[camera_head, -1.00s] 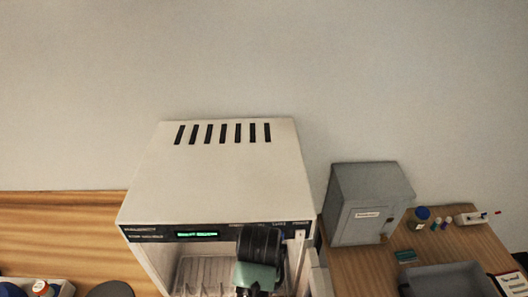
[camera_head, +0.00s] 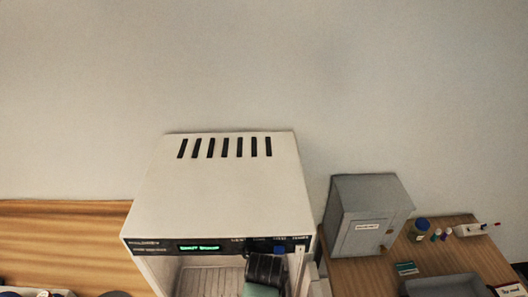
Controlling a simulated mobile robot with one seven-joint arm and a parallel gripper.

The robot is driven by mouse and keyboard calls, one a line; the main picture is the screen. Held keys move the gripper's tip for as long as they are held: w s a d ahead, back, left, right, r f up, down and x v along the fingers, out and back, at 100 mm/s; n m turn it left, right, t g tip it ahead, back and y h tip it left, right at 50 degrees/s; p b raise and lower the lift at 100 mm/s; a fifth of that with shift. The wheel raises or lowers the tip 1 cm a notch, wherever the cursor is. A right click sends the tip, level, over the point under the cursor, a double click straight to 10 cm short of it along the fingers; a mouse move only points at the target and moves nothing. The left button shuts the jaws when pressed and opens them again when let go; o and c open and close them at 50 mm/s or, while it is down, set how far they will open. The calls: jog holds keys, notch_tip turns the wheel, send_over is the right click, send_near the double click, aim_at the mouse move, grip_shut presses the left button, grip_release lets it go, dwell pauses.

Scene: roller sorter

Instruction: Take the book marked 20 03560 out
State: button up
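No book and no mark 20 03560 can be made out in this view. A large off-white machine (camera_head: 225,190) with vent slots on top stands in the middle. Its front panel has a lit green display (camera_head: 198,247), with text too small to read. Below the panel its front is open onto a pale ribbed interior (camera_head: 212,278), cut off by the bottom edge. A black and grey-green part of my arm is in front of the opening at its right side and hides some of the interior. My gripper's fingers are not in view.
A grey cabinet (camera_head: 367,217) with a white label stands right of the machine on a wooden table. Near it are a blue-lidded jar (camera_head: 420,228), small bottles, a teal box (camera_head: 405,268) and a grey tray (camera_head: 440,287). Wood surface lies left of the machine.

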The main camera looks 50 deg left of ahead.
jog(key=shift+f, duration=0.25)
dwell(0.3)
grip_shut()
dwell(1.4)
